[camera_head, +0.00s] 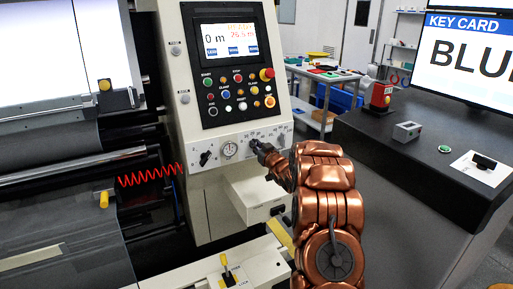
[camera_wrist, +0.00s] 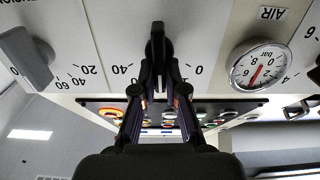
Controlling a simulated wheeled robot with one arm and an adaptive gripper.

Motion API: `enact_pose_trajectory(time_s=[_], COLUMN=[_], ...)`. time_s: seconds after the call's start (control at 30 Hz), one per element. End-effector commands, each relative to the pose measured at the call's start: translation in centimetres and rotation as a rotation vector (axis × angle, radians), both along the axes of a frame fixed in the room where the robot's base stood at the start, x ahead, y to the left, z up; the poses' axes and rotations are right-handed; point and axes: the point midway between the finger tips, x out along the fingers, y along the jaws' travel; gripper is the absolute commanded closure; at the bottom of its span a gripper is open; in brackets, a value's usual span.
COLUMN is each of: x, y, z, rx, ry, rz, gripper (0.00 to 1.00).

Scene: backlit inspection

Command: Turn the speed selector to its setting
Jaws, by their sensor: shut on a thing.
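The speed selector is a small black knob (camera_wrist: 156,38) on the pale lower strip of the control panel (camera_head: 240,145). In the wrist view, which is upside down, numbers including 40 and 0 stand on either side of it. Its bar looks roughly upright in that picture; its exact setting cannot be read. My gripper (camera_wrist: 158,68) has both fingers closed on the knob. In the head view my gripper (camera_head: 258,147) reaches the strip from the right and hides most of the knob.
A round air gauge (camera_wrist: 257,66) sits beside the selector. Another grey knob (camera_wrist: 27,58) with its own scale is on the other side. Buttons (camera_head: 239,94) and a display (camera_head: 229,39) are above. A dark counter (camera_head: 420,165) with a KEY CARD screen (camera_head: 465,60) stands right.

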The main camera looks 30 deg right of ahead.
Motion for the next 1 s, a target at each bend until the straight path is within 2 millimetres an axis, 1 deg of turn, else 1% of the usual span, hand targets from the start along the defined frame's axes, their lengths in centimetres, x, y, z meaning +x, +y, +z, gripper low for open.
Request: enact_pose_trajectory(time_s=[0.03,0.27,0.5,0.7,1.0], x=[0.0,0.0,0.0,0.0,0.1], y=[0.0,0.2,0.5,0.8,1.1], z=[-0.4,-0.6,-0.9,-0.8,-0.9], rx=[-0.021,-0.178,-0.401,-0.591,-0.828], ry=[0.001,0.009,0.032,0.045,0.069], rz=[-0.001,-0.001,-0.001,-0.001,-0.002], gripper=[1.0,1.0,1.0,1.0,1.0])
